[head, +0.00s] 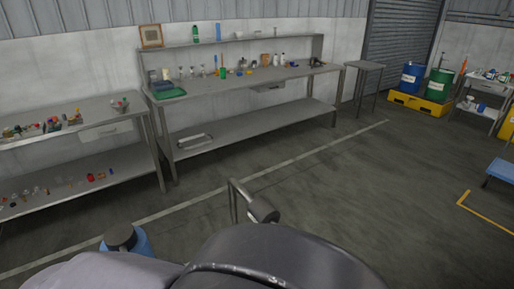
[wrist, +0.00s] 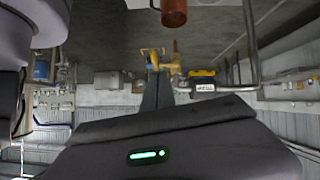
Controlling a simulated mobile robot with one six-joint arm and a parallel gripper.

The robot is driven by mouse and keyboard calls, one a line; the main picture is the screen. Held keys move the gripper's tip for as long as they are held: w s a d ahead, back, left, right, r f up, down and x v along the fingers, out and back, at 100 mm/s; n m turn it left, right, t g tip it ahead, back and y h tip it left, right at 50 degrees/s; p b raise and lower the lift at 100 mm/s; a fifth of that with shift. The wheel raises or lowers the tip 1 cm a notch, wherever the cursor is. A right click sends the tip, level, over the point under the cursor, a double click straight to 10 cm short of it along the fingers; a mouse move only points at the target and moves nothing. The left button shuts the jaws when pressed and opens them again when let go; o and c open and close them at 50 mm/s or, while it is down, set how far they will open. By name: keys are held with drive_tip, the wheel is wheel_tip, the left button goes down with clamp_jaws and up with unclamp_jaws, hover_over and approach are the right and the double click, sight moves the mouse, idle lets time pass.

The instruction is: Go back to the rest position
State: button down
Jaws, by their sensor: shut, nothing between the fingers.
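My gripper (wrist: 158,76) shows in the wrist view as narrow dark fingers rising from a grey housing with a lit green strip. The fingers are together, with nothing between them. The wrist view is upside down, with the floor at the top. The rest position has no visible marker. In the head view, grey parts of my own body fill the bottom edge, and I cannot make out my gripper there.
A long steel bench (head: 235,81) with bottles stands along the back wall. A lower bench (head: 75,116) with small items is at left. Blue (head: 411,78) and green (head: 439,84) drums stand on a yellow pallet (head: 418,104).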

drive_tip(key=shift+s+a+r, duration=0.1)
drive_tip(key=shift+s+a, duration=0.25)
drive_tip(key=shift+a, duration=0.15)
drive_tip(key=s+d+n+y+b, duration=0.3)
drive_tip(key=d+y, duration=0.8)
drive_tip(key=d, duration=0.8)
drive_tip(key=shift+s+r+n, duration=0.4)
drive_tip(key=shift+s+n, duration=0.1)
drive_tip(key=shift+n, duration=0.2)
